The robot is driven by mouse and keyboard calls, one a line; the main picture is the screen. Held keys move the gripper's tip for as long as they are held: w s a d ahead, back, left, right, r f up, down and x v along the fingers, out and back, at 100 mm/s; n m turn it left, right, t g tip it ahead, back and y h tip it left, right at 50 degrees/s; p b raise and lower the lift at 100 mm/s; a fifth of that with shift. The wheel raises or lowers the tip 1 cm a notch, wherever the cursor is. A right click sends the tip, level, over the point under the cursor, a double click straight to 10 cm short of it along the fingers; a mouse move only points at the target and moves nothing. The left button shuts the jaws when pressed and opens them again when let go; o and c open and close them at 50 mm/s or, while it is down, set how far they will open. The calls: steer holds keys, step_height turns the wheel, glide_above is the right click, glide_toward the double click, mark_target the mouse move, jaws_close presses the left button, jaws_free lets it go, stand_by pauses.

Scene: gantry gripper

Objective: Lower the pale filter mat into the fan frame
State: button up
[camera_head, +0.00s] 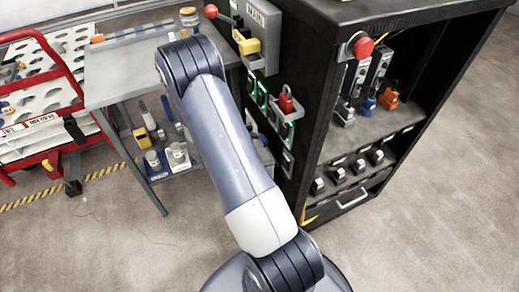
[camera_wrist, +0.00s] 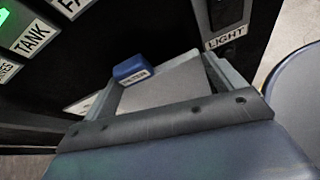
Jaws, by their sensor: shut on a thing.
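In the wrist view, my gripper (camera_wrist: 165,68) is shut on the pale filter mat (camera_wrist: 168,88), a flat light-grey panel between its two grey fingers. A blue tab (camera_wrist: 133,70) with white lettering sits at the mat's far left corner. Beyond the mat is the dark cabinet face (camera_wrist: 150,38). A label starting "FA" (camera_wrist: 72,5) is cut off at the top edge. I cannot make out the fan frame clearly. In the head view, my arm hides the gripper and mat.
Labels reading TANK (camera_wrist: 33,38) and LIGHT (camera_wrist: 226,37) flank the mat on the cabinet. In the head view, the black cabinet (camera_head: 318,110) has a red knob (camera_head: 362,47) on its corner. A grey table (camera_head: 125,75) and red rack (camera_head: 70,70) stand left. Floor at right is clear.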

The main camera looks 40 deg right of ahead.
mark_target(265, 156)
steer(key=shift+f+b, duration=2)
steer(key=shift+f, duration=0.25)
steer(key=o, duration=1)
steer(key=p+v, duration=0.1)
steer(key=v, duration=1)
steer(key=shift+d+f, duration=0.1)
steer(key=shift+d, duration=0.05)
steer(key=b+x, duration=0.1)
steer(key=x, duration=0.9)
steer(key=shift+s+d+f, duration=0.1)
steer(key=shift+s+d, duration=0.05)
steer(key=shift+d, duration=0.25)
steer(key=shift+a+r+p, duration=0.1)
steer(key=shift+r+p, duration=0.25)
steer(key=shift+p, duration=0.05)
